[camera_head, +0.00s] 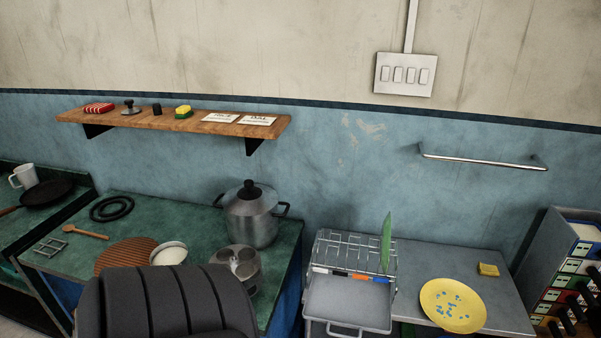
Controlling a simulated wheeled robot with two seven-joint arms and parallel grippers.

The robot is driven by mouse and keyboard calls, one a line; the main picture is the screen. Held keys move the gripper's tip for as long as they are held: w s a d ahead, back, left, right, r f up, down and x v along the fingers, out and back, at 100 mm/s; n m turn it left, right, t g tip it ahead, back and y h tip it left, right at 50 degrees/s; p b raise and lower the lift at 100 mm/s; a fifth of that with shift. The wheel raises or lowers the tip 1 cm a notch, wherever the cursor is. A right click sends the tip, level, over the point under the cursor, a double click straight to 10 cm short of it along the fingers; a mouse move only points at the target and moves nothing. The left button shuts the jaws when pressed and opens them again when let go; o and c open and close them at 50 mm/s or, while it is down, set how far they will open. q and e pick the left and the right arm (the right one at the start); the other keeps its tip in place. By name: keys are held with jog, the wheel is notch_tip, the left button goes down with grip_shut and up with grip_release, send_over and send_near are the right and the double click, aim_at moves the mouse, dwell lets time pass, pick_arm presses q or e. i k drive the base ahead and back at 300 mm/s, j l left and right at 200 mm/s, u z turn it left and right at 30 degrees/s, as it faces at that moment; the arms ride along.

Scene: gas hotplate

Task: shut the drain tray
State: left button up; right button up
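The drain tray (347,302) is a shallow light-grey tray in front of the wire dish rack (352,248). It sticks out toward me from under the rack, past the counter's front edge, so it stands open. Its wire handle (345,331) is at the near edge, close to the bottom of the picture. A row of coloured pieces, white, black, orange and blue, lies along the rack's near side above the tray. A green plate (386,243) stands upright at the rack's right. Neither of my grippers is in view.
A yellow plate (453,305) and a sponge (488,270) lie on the grey counter (430,262). A large pot (250,217) and a steel container (240,265) stand left of the rack. File boxes (570,285) stand right.

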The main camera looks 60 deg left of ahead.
aim_at(359, 306)
jog(key=u, duration=1.4)
